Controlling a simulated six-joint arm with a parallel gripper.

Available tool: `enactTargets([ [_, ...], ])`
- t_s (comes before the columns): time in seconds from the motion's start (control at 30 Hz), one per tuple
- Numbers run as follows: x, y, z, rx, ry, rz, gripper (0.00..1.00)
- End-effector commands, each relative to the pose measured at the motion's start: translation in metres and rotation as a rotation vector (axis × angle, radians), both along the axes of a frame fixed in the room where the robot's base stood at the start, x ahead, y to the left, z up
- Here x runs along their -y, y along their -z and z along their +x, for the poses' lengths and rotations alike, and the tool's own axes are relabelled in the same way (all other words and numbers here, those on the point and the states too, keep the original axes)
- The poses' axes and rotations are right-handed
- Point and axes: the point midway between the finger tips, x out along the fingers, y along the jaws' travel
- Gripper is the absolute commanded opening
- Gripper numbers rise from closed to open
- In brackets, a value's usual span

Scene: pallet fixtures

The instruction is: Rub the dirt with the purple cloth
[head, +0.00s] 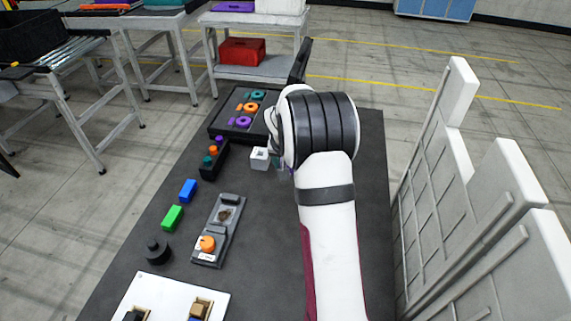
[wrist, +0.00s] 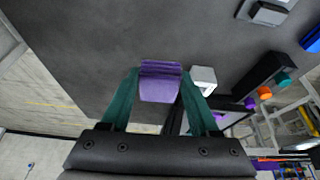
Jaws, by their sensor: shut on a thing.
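The purple cloth (wrist: 160,82) is a folded block between the green fingers of my gripper (wrist: 160,90) in the wrist view. The gripper is shut on it and holds it over the dark table (wrist: 150,35). In the head view my arm hides most of the gripper and cloth. A dark brown patch (head: 224,214), perhaps the dirt, shows on a grey fixture (head: 213,248) at the left of the arm, apart from the gripper. The fixture also has an orange round part (head: 207,243). I cannot make out any dirt in the wrist view.
A white cube (head: 260,159) stands close to the gripper. A dark rack with coloured pegs (head: 213,160) and a tray of rings (head: 216,128) are nearby. Blue (head: 188,190) and green (head: 173,217) blocks and a black knob (head: 156,252) line the left. White panels (head: 490,210) stand right.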

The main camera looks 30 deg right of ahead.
Motion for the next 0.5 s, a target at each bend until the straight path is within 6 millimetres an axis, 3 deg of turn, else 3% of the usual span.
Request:
enactTargets([
  [0.03,0.000,0.000,0.000,0.000,0.000,0.000,0.41],
  [0.17,0.000,0.000,0.000,0.000,0.000,0.000,0.18],
  [0.3,-0.008,0.001,0.003,-0.001,-0.001,0.002,0.17],
  [0.37,-0.021,0.002,0.009,-0.004,-0.006,0.005,0.17],
  [0.5,-0.074,0.008,0.026,-0.012,-0.012,0.012,0.17],
])
